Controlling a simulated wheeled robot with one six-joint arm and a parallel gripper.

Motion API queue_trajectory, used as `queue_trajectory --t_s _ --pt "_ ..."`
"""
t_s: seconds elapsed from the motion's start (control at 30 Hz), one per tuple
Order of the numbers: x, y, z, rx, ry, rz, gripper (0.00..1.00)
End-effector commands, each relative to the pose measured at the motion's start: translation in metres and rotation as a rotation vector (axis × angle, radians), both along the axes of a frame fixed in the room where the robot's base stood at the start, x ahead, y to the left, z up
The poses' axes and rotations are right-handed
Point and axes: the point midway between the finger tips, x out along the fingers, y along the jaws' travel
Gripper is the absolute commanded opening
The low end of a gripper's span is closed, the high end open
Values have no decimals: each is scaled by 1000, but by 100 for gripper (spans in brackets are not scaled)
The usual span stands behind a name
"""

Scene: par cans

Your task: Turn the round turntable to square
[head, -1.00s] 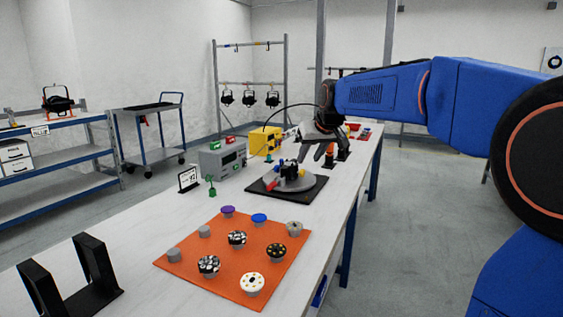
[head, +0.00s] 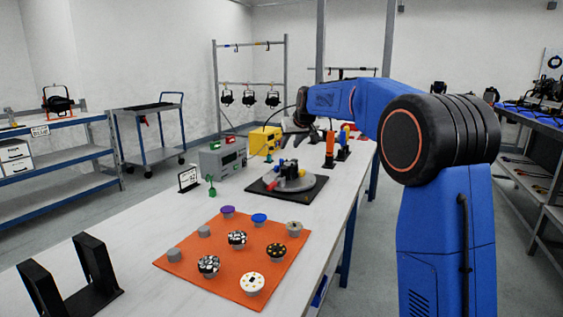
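The round grey turntable (head: 298,184) sits on a black square base (head: 320,181) on the white workbench. Several small parts stand on it: a red piece (head: 263,187) at its left edge, a blue one near its back and dark ones. My gripper (head: 297,136) is beyond the turntable, over the far part of the bench near the yellow box. It is apart from the turntable. Its fingers are small and dark here, and I cannot tell how far they are spread.
An orange mat (head: 205,245) with several round pieces lies in front. A grey device (head: 222,160), a yellow box (head: 263,143) and a small sign (head: 188,180) stand left of and behind the turntable. Orange and black upright pieces (head: 330,150) stand behind it. A black bracket (head: 95,270) stands at front left.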

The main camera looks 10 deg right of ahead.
Motion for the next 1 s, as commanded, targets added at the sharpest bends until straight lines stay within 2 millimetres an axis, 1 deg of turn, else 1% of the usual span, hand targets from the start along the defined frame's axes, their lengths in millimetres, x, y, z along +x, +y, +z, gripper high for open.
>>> queue_trajectory --t_s 0.03,0.1,0.63,0.8,1.0 --pt "7 1 -8 0 2 0 35" --pt "15 3 -17 0 3 0 35" --pt "79 12 -82 0 2 0 35" --pt "94 15 -96 0 1 0 35" --pt "102 16 -103 0 0 0 35"
